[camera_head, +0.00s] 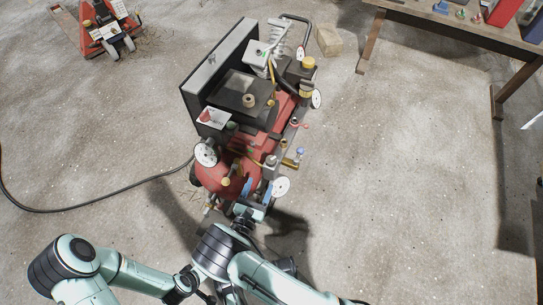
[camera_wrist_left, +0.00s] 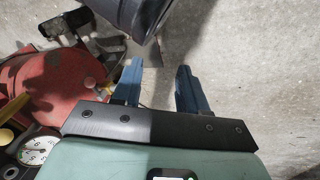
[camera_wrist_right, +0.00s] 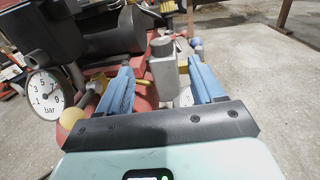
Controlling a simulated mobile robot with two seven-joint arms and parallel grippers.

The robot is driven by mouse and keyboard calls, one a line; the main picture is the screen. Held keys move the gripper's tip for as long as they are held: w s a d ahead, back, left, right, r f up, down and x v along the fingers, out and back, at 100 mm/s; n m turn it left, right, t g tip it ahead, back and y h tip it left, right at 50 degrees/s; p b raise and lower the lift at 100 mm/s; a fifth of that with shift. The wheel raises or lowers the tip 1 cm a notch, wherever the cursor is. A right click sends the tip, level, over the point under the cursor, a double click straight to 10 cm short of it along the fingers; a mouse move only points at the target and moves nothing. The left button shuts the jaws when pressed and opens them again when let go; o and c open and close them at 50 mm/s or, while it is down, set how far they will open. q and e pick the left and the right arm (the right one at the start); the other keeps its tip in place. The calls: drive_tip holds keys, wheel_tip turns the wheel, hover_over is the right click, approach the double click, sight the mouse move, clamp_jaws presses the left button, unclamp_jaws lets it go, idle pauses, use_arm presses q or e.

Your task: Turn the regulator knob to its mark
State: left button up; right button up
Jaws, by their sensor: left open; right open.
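The red compressor (camera_head: 212,176) stands in the middle of the head view. A grey block with a darker round knob on top, seemingly the regulator knob (camera_wrist_right: 162,47), stands ahead of my right gripper (camera_wrist_right: 158,88). It shows small in the head view (camera_head: 271,160). In the right wrist view it appears between the open blue fingers; I cannot tell whether they touch it. My right gripper (camera_head: 257,189) is at the tank's near end. My left gripper (camera_wrist_left: 160,88) is open and empty over the floor beside the red tank (camera_wrist_left: 62,80). The knob's mark is not readable.
A pressure gauge marked bar (camera_wrist_right: 46,94) and a yellow ball (camera_wrist_right: 71,120) are left of my right gripper. A black hose (camera_head: 100,203) runs left over the floor. A workbench (camera_head: 455,25) stands at the back right.

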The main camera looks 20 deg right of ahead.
sight(272, 160)
drive_tip(key=b+x, duration=0.2)
drive_tip(key=x, duration=1)
drive_tip(key=shift+d+b, duration=0.1)
drive_tip(key=shift+b, duration=0.2)
use_arm(q)
drive_tip(key=s+f+g, duration=0.2)
drive_tip(key=s+f, duration=0.2)
drive_tip(key=s, duration=0.1)
drive_tip(key=shift+s+a+f, duration=0.15)
drive_tip(key=shift+a+f, duration=0.2)
drive_tip(key=shift+a, duration=0.05)
